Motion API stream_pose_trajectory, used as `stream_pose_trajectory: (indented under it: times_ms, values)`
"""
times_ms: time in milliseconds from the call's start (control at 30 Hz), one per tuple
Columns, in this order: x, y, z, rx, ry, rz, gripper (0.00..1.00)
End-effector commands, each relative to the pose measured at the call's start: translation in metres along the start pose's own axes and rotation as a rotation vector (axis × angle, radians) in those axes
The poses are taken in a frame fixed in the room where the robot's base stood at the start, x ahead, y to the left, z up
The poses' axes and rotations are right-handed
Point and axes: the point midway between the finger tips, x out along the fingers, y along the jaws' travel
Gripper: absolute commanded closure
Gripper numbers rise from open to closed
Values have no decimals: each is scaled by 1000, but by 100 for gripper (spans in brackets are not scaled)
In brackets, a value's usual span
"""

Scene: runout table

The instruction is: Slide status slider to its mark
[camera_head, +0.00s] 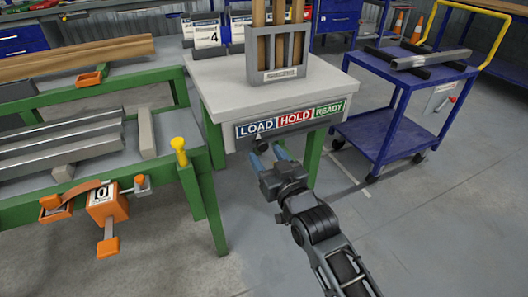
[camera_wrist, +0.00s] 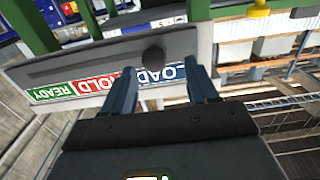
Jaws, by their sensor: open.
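The status slider's dark knob (camera_head: 258,137) stands under the LOAD end of the label strip (camera_head: 291,120), on the front edge of the grey-topped table. The strip reads LOAD in blue, HOLD in red and READY in green. In the wrist view the strip is upside down, and the round knob (camera_wrist: 153,57) sits on a dark bar with a slot (camera_wrist: 85,66). My gripper (camera_head: 267,150) is open just in front of the panel. In the wrist view its blue-grey fingers (camera_wrist: 163,72) stand either side of the knob, with gaps; whether the tips reach its depth is unclear.
A grey holder (camera_head: 280,75) with wooden strips stands on the table (camera_head: 222,88). Left is a green bench (camera_head: 200,190) with metal bars and an orange clamp unit (camera_head: 105,205). A blue cart (camera_head: 385,135) stands right. Floor right of my arm is clear.

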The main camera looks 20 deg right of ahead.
Motion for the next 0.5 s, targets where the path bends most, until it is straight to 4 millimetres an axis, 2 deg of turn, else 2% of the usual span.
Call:
stream_pose_trajectory:
  times_ms: [100, 233, 500]
  values:
    - [-21, 0, 0, -1, -1, 0, 42]
    - [-39, -1, 1, 0, -2, -1, 42]
    - [-54, -1, 0, 0, 0, -2, 42]
